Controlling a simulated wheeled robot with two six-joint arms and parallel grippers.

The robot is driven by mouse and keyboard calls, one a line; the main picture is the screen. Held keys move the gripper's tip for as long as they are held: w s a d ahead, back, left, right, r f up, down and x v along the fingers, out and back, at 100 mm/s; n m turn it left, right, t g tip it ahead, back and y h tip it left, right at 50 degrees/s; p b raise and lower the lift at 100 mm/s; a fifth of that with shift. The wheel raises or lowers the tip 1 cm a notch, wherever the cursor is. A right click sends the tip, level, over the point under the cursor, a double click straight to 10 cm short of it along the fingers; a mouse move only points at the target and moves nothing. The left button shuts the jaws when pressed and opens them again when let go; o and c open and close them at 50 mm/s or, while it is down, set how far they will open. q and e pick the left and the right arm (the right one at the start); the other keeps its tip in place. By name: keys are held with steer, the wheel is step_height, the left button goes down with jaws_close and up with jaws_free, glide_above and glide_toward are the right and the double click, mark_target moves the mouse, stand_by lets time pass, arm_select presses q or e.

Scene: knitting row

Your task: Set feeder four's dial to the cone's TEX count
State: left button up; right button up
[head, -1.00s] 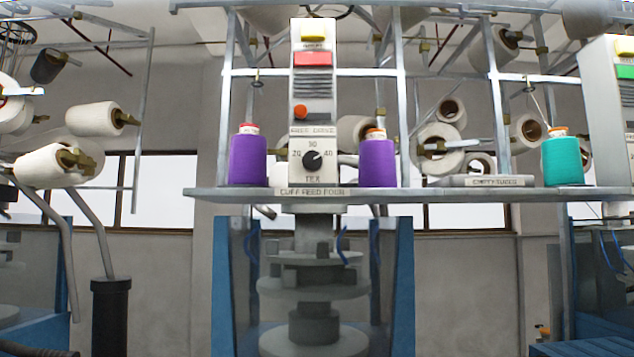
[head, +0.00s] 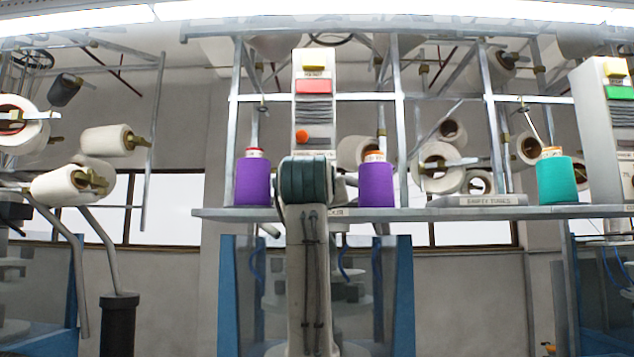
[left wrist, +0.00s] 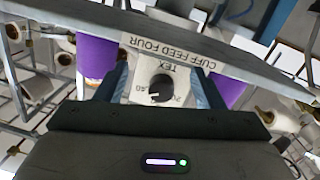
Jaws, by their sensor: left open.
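Feeder four's dial, a round black knob (left wrist: 162,88), sits on a pale panel that appears upside down in the left wrist view. "TEX" and part of its scale show, and the white pointer mark lies toward the 40. My left gripper (left wrist: 162,91) is open, its blue fingers on either side of the knob; I cannot tell whether they touch it. In the head view my arm hides the dial. A purple cone with a red-marked top (head: 253,181) and one with an orange top (head: 376,183) flank the panel; I cannot read their TEX counts. My right gripper is out of view.
The shelf (head: 430,213) runs under the panel, with the "CUFF FEED FOUR" label (left wrist: 172,58) on its edge. A teal cone (head: 561,182) and an "EMPTY TUBES" tray (head: 492,200) are to the right. Upright frame bars (head: 400,120) stand beside the panel.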

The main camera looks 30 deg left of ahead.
arm_select(q)
steer(key=s+r+n, duration=0.1)
steer(key=s+r, duration=0.4)
steer(key=r, duration=0.1)
steer(key=p+x, duration=0.3)
steer(key=x, duration=0.8)
steer(key=shift+w+r+y+p, duration=0.2)
steer(key=shift+r+y+p, duration=0.1)
steer(key=shift+r+p, duration=0.1)
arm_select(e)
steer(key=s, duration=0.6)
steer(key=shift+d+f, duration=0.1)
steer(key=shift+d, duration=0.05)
arm_select(q)
steer(key=c, duration=1)
